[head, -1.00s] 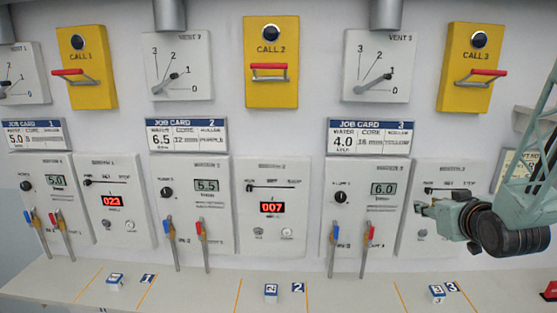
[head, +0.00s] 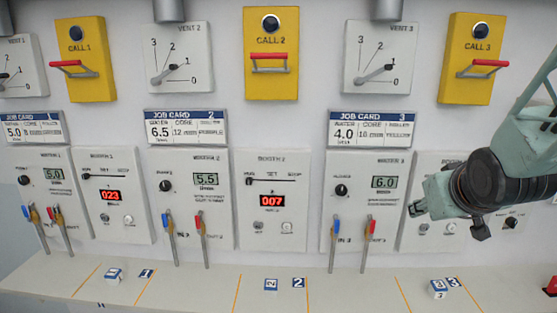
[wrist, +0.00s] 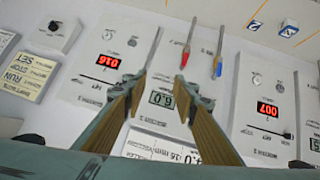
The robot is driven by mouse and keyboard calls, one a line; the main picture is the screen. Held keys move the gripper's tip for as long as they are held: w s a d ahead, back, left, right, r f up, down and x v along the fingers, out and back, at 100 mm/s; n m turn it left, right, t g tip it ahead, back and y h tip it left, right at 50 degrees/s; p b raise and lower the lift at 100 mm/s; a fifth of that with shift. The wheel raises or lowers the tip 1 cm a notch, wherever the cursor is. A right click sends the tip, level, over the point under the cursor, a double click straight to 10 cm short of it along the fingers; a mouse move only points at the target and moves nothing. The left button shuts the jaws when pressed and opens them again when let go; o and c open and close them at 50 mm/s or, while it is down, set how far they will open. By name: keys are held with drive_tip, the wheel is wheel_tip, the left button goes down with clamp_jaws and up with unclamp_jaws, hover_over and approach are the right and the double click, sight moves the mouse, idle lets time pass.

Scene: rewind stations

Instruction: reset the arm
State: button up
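My gripper (head: 416,208) is at the right in the head view, in front of the station 3 booster panel (head: 415,240). In the wrist view my gripper (wrist: 148,78) has its two tan-padded fingers apart with nothing between them. Beyond them, seen upside down, is the water 3 panel (wrist: 172,115) with its 6.0 display. The booster 3 panel (wrist: 105,50), reading 016, is to the left of it. The arm covers part of the booster 3 panel in the head view.
Call boxes with red handles (head: 270,57), vent dials (head: 180,60) and job cards (head: 186,128) line the wall. Red and blue levers (head: 368,240) stick out below the panels. Small numbered blocks (head: 439,289) stand on the ledge (head: 350,290).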

drive_tip(key=s+a+g+b, duration=0.1)
drive_tip(key=s+a, duration=0.4)
drive_tip(key=s, duration=0.7)
drive_tip(key=s+a+g+y+b, duration=0.1)
drive_tip(key=s+a, duration=0.5)
drive_tip(key=s, duration=0.6)
drive_tip(key=s+a+g+y+b, duration=0.1)
drive_tip(key=s+a+g, duration=0.3)
drive_tip(key=s, duration=0.8)
drive_tip(key=shift+a+f+b, duration=0.3)
drive_tip(key=shift+a+b, duration=0.5)
idle(0.9)
